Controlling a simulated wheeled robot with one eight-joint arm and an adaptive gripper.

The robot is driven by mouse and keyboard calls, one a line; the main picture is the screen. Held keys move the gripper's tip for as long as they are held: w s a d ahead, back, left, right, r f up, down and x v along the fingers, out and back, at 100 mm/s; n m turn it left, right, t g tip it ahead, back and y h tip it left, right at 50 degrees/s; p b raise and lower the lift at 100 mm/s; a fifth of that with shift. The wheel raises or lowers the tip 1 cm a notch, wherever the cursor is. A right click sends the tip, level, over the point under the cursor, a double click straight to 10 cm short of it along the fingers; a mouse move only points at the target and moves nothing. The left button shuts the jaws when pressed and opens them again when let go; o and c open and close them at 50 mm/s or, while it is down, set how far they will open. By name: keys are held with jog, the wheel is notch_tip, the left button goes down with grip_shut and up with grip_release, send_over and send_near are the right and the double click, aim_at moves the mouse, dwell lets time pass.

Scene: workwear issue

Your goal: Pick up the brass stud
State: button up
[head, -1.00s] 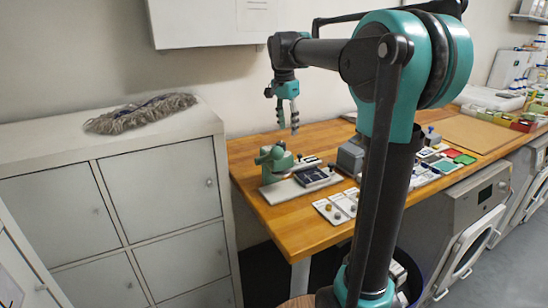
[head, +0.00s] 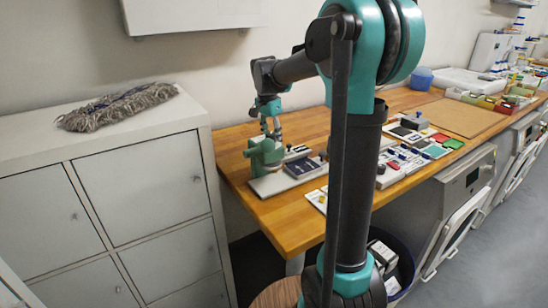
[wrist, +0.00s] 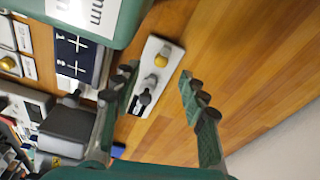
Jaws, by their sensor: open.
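A brass stud (wrist: 161,60) sits on a white strip (wrist: 168,46) on the wooden bench in the wrist view, in a row with a grey piece (wrist: 150,80) and a dark piece. My gripper (wrist: 159,72) is open, its fingers apart on either side of the strip in the picture, with nothing between them that I can see held. The height of the fingertips above the stud is hard to tell. In the head view my gripper (head: 271,128) is by the green press (head: 265,154); the stud cannot be made out there.
The green press body fills the wrist view's top left, close to my left finger. A dark blue pad (wrist: 72,62), white cards (wrist: 14,62) and a grey box (wrist: 68,128) lie left. Bare wood (wrist: 245,60) lies right. A grey cabinet with a mop head (head: 118,106) stands left of the bench.

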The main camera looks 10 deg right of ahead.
jog(key=shift+w+d+f, duration=0.15)
jog(key=shift+f, duration=0.85)
jog(key=shift+w+d+f, duration=0.1)
jog(key=shift+w+f, duration=0.05)
jog(key=shift+f, duration=0.9)
jog(key=shift+w+d+f, duration=0.15)
jog(key=shift+f, duration=0.85)
jog(key=c, duration=0.9)
jog(key=shift+r, duration=0.1)
jog(key=shift+c, duration=0.2)
